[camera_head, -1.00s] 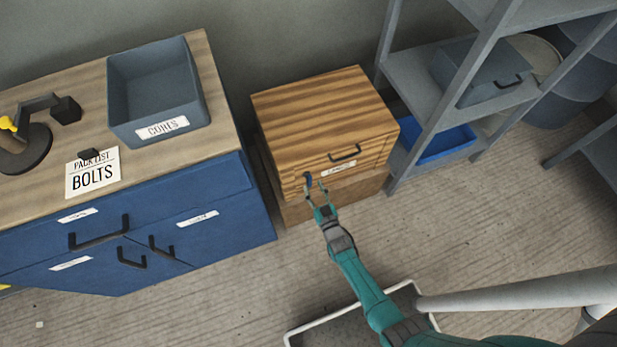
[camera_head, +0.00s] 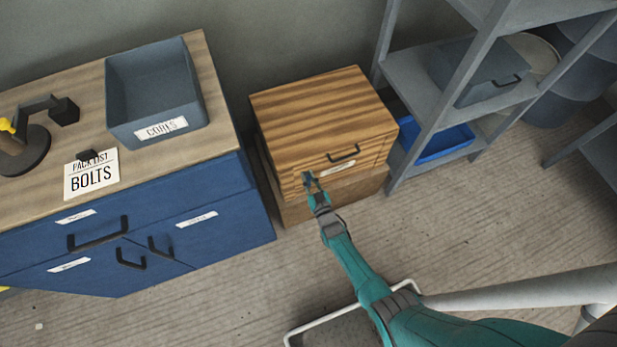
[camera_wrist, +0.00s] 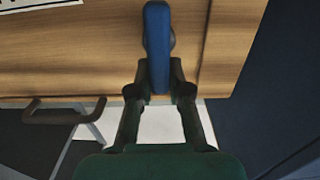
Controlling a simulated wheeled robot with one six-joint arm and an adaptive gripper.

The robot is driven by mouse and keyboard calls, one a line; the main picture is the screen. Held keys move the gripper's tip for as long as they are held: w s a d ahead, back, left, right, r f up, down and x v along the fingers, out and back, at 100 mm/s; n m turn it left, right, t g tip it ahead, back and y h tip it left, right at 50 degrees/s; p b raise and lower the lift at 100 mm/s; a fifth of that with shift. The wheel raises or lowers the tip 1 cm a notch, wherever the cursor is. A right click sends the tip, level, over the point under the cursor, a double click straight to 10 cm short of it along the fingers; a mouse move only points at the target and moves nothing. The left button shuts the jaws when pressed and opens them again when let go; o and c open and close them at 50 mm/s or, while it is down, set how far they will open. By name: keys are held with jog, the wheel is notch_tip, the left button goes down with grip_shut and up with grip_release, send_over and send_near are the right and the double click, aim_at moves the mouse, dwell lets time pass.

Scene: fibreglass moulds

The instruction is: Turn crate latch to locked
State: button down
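The wooden crate (camera_head: 322,98) stands against the wall, with a black handle and a white label on its front. The crate latch is a blue lever (camera_wrist: 157,40) on the wooden front in the wrist view, lying lengthwise along the picture. In the head view my gripper mostly covers it. My gripper (camera_head: 311,182) is at the lower left of the crate front. In the wrist view its two fingers (camera_wrist: 160,82) stand close on either side of the lever's near end and appear closed on it. Finger contact is partly hidden.
A blue cabinet (camera_head: 215,203) stands left of the crate, with a grey bin (camera_head: 157,90) on top. A grey shelf (camera_head: 425,90) with a blue tray (camera_head: 442,145) stands close on the right. The floor (camera_head: 470,220) in front is mostly clear.

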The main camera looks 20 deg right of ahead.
jog(key=shift+d+m, duration=0.1)
jog(key=shift+m, duration=0.2)
jog(key=m, duration=0.2)
jog(key=d+m, duration=0.1)
jog(key=m, duration=0.1)
jog(key=shift+f, duration=0.15)
jog(key=m, duration=0.4)
jog(key=d+f+m, duration=0.1)
jog(key=m, duration=0.3)
jog(key=f+m, duration=0.1)
jog(key=m, duration=0.4)
jog(key=shift+w+d+f, duration=0.1)
jog(key=shift+d+f, duration=0.15)
jog(key=shift+d, duration=0.1)
jog(key=shift+m, duration=0.3)
jog(key=c, duration=1.1)
grip_release()
jog(key=shift+f, duration=0.1)
